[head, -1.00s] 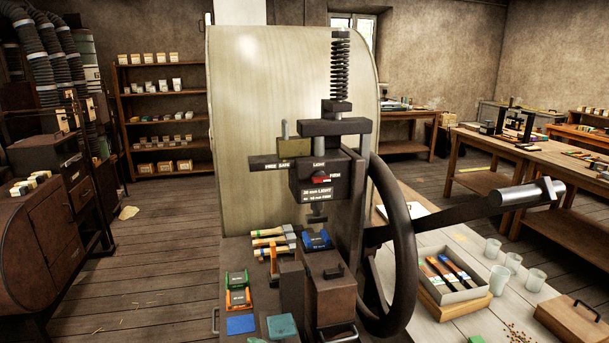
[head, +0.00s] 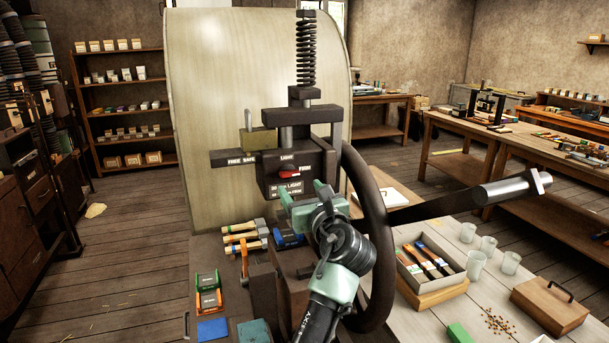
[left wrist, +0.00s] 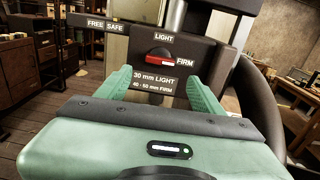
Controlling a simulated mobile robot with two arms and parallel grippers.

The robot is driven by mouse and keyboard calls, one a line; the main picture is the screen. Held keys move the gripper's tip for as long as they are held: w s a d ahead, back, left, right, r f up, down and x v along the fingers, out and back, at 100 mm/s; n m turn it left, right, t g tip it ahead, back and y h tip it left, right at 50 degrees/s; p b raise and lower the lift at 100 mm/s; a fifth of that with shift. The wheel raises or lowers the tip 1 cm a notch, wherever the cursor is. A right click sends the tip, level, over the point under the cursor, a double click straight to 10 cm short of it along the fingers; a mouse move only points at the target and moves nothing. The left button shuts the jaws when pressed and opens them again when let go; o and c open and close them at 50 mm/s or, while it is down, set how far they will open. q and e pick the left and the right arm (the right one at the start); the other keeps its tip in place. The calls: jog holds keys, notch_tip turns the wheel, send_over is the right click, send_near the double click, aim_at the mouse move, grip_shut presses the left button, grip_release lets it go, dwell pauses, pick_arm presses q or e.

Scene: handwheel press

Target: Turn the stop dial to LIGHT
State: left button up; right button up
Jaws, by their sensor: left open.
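The stop dial (head: 290,174) is a small red bar knob on the dark block of the press. It also shows in the left wrist view (left wrist: 158,57). Its white-marked end points right, towards the word FIRM; the word LIGHT stands above the knob. My left gripper (head: 303,192) has green fingers, is open and empty, and is just below and in front of the dial. In the left wrist view its fingers (left wrist: 160,72) stand either side of the dial, with no contact visible. Part of the label plate is hidden behind the gripper in the head view. My right gripper is not in view.
A large dark handwheel (head: 372,235) stands close to the right of my left gripper. A FREE/SAFE bar with a brass padlock (head: 258,140) is left of the dial. Wooden-handled tools (head: 240,238) lie below. A brush tray (head: 430,268) and cups are on the right table.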

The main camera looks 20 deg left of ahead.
aim_at(291, 174)
pick_arm(q)
jog(key=x, duration=0.2)
jog(key=p+x, duration=0.1)
jog(key=x, duration=0.1)
jog(key=r+p+x, duration=0.1)
jog(key=x, duration=0.1)
jog(key=shift+w+a+r, duration=0.1)
jog(key=shift+w+a, duration=0.4)
jog(key=shift+w, duration=0.1)
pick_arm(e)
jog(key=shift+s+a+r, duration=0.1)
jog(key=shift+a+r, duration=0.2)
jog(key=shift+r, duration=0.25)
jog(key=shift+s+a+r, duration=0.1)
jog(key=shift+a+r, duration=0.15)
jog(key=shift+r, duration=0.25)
pick_arm(q)
jog(key=c, duration=1.4)
jog(key=shift+o, duration=0.2)
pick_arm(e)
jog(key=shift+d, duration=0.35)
